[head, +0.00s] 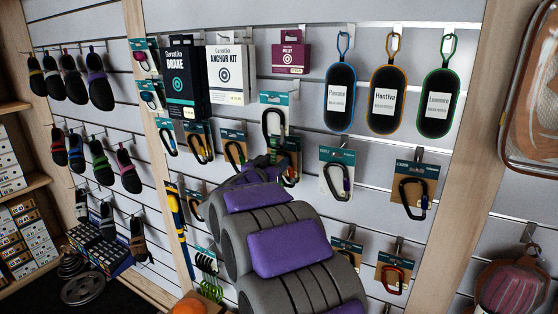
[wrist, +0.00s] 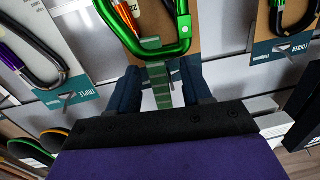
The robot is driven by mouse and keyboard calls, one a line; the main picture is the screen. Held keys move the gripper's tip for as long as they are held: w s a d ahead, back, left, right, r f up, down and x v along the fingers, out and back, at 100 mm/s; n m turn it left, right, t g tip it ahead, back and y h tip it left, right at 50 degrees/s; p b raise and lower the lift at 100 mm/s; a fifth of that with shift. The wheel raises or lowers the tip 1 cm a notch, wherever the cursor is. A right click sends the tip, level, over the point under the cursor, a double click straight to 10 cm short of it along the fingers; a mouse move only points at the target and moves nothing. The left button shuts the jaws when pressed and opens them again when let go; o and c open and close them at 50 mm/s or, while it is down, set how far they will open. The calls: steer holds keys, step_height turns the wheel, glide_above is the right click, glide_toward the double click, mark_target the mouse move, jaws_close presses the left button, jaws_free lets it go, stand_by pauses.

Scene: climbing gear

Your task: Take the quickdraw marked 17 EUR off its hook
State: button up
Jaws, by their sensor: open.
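A green carabiner (wrist: 150,42) hangs against a brown card (wrist: 178,22) in the wrist view. A short green striped piece (wrist: 160,86) lies just beyond it, between my fingers; it may be a quickdraw sling, but I cannot tell. My gripper (wrist: 160,82) is open, with one dark blue finger on each side of that piece. I see no clear grip on it. In the head view, my grey and purple arm covers the gripper's surroundings. No 17 EUR marking is legible, and the hook is not clearly visible.
Carded carabiners flank the gripper: a dark one with a purple gate (wrist: 28,52) and another dark one (wrist: 298,22). In the head view, boxes (head: 228,75) sit above and oval cases (head: 340,97) hang at upper right. Climbing shoes (head: 72,78) hang at left.

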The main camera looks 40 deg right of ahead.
steer(key=shift+w+a+r, duration=0.15)
steer(key=shift+w, duration=0.3)
steer(key=shift+d, duration=0.9)
steer(key=shift+d+f, duration=0.2)
steer(key=shift+d, duration=0.35)
steer(key=shift+c, duration=1.9)
steer(key=shift+a+r, duration=0.2)
steer(key=shift+a, duration=0.95)
jaws_close()
steer(key=shift+d, duration=0.1)
